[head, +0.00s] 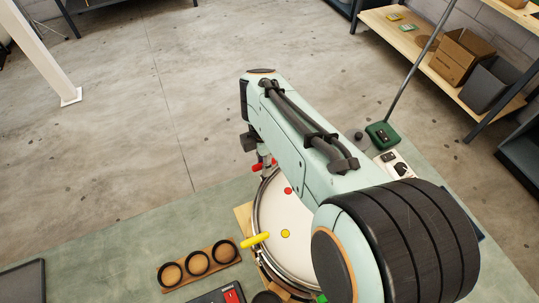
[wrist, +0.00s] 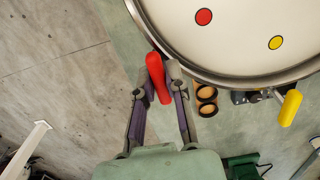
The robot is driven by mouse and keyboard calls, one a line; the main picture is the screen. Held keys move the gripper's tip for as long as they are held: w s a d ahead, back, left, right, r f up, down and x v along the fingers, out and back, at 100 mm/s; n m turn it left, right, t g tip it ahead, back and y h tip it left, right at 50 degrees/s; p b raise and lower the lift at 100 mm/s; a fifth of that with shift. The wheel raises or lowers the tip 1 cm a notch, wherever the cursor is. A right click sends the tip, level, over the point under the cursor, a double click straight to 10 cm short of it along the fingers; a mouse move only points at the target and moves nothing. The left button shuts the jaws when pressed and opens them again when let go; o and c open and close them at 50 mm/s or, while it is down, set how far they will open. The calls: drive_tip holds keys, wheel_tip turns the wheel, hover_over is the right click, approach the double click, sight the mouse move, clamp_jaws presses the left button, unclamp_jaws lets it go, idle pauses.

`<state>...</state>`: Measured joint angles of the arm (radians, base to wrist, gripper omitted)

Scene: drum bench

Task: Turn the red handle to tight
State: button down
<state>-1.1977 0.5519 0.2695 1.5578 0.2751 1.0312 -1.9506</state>
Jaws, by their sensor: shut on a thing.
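The red handle (wrist: 157,76) sticks out from the rim of the round drum (wrist: 235,40) in the wrist view, beside the red dot. My gripper (wrist: 160,80) is shut on it, one finger on each side. In the head view, only small parts of the red handle (head: 257,167) show under my arm, at the far edge of the drum (head: 268,215). My arm hides much of the drum's right side there. How tight the handle is cannot be told.
A yellow handle (head: 255,240) sticks out from the drum's left side. A wooden holder with black rings (head: 198,262) lies to the left on the green bench (head: 110,255). A green box (head: 382,135) stands behind my arm. The bench's left part is mostly clear.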

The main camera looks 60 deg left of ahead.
drive_tip(key=shift+m, duration=0.4)
